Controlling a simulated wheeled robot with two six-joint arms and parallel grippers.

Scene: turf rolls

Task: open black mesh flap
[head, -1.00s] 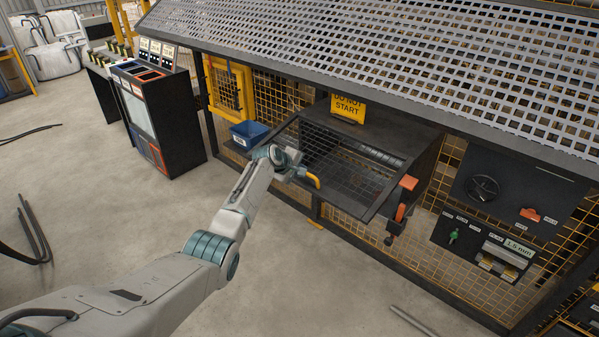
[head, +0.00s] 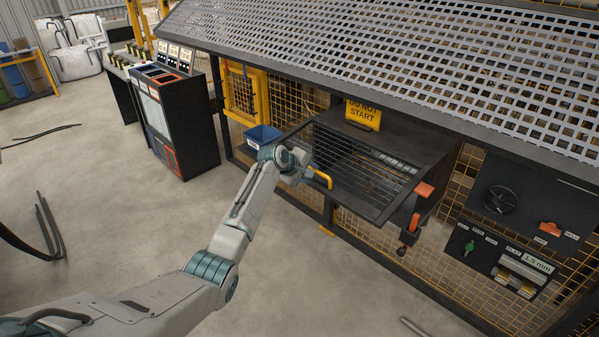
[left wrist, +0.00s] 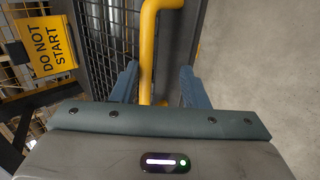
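The black mesh flap (head: 345,172) is a dark frame with wire mesh on the front of the black housing under the perforated roof. It slants out toward me. Its yellow handle (head: 324,180) is on the left part of the front edge. My left gripper (head: 308,177) is at this handle. In the left wrist view the yellow handle (left wrist: 148,45) runs between the two blue-grey fingers (left wrist: 158,88). The fingers are apart, with a visible gap between handle and right finger. Contact with the left finger is unclear. My right gripper is out of view.
A yellow DO NOT START sign (head: 362,115) stands on the housing. An orange-red latch (head: 413,222) is at the flap's right. A blue bin (head: 262,136) hangs at the left. A control panel (head: 500,262) is further right. The floor in front is mostly clear.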

